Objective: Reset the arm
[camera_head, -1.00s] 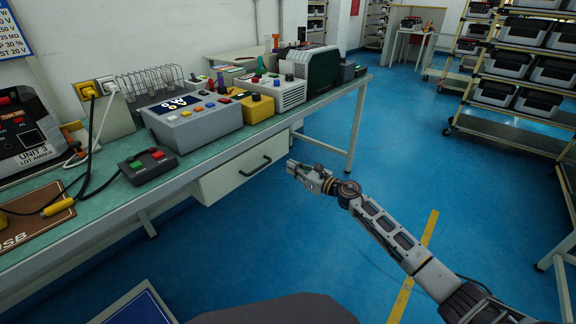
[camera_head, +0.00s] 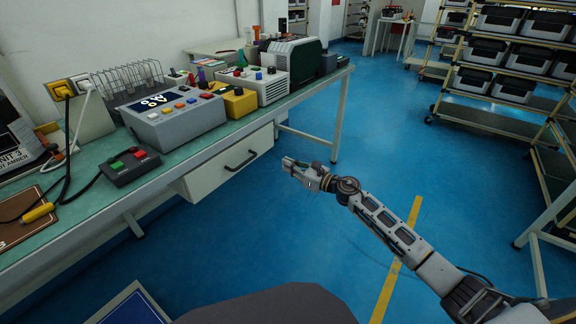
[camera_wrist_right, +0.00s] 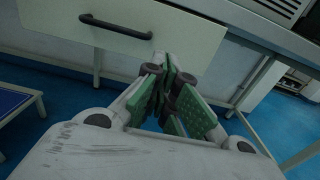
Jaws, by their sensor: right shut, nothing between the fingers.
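My right arm reaches in from the lower right of the head view. Its gripper (camera_head: 287,163) is in the air over the blue floor, to the right of the bench drawer. In the right wrist view its green-padded fingers (camera_wrist_right: 168,95) are closed together with nothing between them. The white drawer (camera_head: 228,163) under the bench is shut, and its dark handle (camera_wrist_right: 115,27) shows beyond the fingers in the wrist view. My left gripper is not in view.
The green-topped bench (camera_head: 85,213) on the left holds a grey control box (camera_head: 172,118), a yellow box (camera_head: 237,101) and a small red-green button box (camera_head: 130,165). Shelving racks (camera_head: 500,80) with dark bins stand at right. Blue floor between is open.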

